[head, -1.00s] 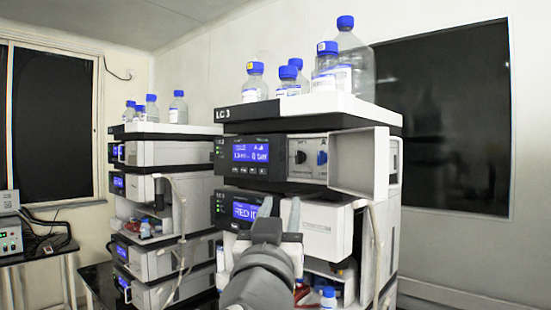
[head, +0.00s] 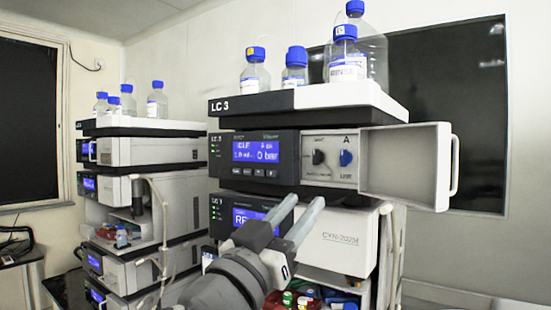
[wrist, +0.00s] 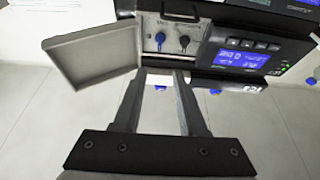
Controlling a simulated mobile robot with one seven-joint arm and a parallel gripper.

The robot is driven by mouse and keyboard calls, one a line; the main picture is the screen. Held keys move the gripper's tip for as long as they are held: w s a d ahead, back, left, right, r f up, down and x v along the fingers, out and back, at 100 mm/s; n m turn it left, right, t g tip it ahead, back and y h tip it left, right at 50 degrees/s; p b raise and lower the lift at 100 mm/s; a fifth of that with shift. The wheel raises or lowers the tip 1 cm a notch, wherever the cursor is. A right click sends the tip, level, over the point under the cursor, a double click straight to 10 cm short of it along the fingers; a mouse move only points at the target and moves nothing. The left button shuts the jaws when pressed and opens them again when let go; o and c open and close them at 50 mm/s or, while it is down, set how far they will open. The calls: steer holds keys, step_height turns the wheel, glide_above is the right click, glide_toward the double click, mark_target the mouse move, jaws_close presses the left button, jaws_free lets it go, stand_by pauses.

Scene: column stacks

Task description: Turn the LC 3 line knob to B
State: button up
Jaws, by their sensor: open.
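The LC 3 stack (head: 252,102) stands in the middle of the head view. Its upper module has a light panel with a blue knob (head: 346,158) at right and a black knob (head: 319,157) at left. An "A" is printed above the blue knob, and the small label below it looks like "LINE". In the wrist view, turned over, the blue knob (wrist: 160,38) is left of the black knob (wrist: 184,41). My gripper (head: 300,206) is open and empty, below and in front of the panel. Its fingers (wrist: 160,80) point toward the knobs and touch neither.
An open door (head: 405,165) with a handle juts out right of the knob panel. A display module (head: 256,150) is to its left. Bottles with blue caps (head: 345,65) stand on top. A lower white module (head: 345,238) lies behind my fingers. Another stack (head: 150,150) stands at left.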

mark_target(342, 156)
steer(key=p+x, duration=0.4)
steer(key=x, duration=1.2)
steer(key=shift+w+d+r, duration=0.15)
steer(key=shift+w+d, duration=0.1)
jaws_close()
